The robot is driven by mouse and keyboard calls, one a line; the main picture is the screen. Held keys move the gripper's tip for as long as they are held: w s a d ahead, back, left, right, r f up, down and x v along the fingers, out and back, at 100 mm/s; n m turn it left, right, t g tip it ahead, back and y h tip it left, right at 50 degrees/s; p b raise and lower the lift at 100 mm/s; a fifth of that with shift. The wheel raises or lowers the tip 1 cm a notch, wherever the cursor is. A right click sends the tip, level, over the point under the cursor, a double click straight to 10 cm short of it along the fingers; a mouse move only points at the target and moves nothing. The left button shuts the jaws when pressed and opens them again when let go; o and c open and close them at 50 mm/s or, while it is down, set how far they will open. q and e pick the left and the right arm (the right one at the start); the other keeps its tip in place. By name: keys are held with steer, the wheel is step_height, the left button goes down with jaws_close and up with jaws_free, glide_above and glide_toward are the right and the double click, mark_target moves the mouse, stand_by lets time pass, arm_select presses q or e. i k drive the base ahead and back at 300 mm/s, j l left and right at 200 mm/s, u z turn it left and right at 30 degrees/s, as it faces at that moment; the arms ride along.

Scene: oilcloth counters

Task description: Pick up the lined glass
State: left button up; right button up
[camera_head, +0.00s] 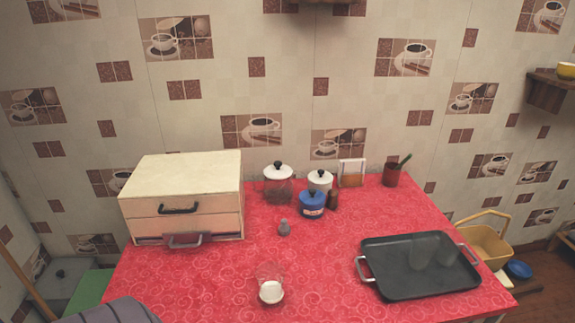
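Two see-through glasses stand side by side on the dark tray (395,287) at the right of the red counter: a left one (423,250) and a right one (446,251). A third clear vessel (270,271) with a white round part (271,292) is near the counter's front middle. I cannot make out lines on any of them, so I cannot tell which is the lined glass. Neither of my grippers shows in the head view.
A cream drawer box (187,180) stands at the left, its lower drawer slightly out. White-lidded jars (278,185) (320,182), a blue pot (312,204) and a red cup (391,175) stand at the back. The red cloth (325,275) before the tray is clear.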

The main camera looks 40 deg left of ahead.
mark_target(271, 276)
steer(key=u, duration=1.5)
